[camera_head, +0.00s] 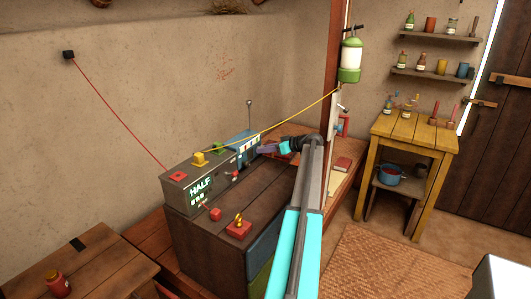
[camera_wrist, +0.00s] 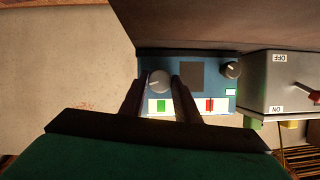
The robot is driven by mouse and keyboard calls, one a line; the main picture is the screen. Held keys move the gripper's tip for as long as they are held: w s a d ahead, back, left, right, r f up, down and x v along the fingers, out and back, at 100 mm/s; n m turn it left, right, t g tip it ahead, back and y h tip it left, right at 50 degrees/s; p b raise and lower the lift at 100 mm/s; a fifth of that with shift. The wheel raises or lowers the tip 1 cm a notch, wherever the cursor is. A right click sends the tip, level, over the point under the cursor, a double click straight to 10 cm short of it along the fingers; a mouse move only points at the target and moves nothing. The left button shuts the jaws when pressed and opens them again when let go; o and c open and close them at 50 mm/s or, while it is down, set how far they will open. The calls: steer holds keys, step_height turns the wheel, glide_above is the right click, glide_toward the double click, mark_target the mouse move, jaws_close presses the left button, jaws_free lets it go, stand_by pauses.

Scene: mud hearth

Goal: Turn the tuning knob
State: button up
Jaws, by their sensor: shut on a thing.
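The blue radio (camera_head: 243,142) stands at the back of the dark wooden chest, with an aerial rising above it. In the wrist view its blue front (camera_wrist: 215,100) shows a large grey tuning knob (camera_wrist: 158,80) with a pale pointer mark, a smaller dark knob (camera_wrist: 232,70), a dark square panel and a white strip with green and red marks. My gripper (camera_head: 264,149) reaches the radio's front from the right. In the wrist view its two dark fingers (camera_wrist: 158,92) stand on either side of the large knob, shut on it. The finger contact is partly in shadow.
A grey box (camera_head: 198,187) reading HALF stands beside the radio, its ON/OFF lever near my gripper in the wrist view. A yellow cable (camera_head: 275,127) runs above the radio to a lantern (camera_head: 350,60).

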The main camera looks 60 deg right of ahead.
stand_by(0.4)
steer(key=o, duration=1)
steer(key=shift+o, duration=0.2)
steer(key=shift+r, duration=0.2)
steer(key=shift+r+b, duration=0.3)
steer(key=shift+r, duration=0.15)
steer(key=shift+r+b, duration=0.35)
steer(key=shift+r, duration=0.6)
steer(key=shift+s+a+r, duration=0.2)
steer(key=shift+s+a, duration=0.25)
steer(key=shift+a, duration=0.3)
steer(key=s+a+r+b, duration=0.1)
steer(key=s+a+b, duration=0.2)
steer(key=s+a, duration=0.5)
steer(key=shift+s+a+r, duration=0.15)
steer(key=shift+a+r, duration=0.1)
steer(key=shift+a, duration=1.6)
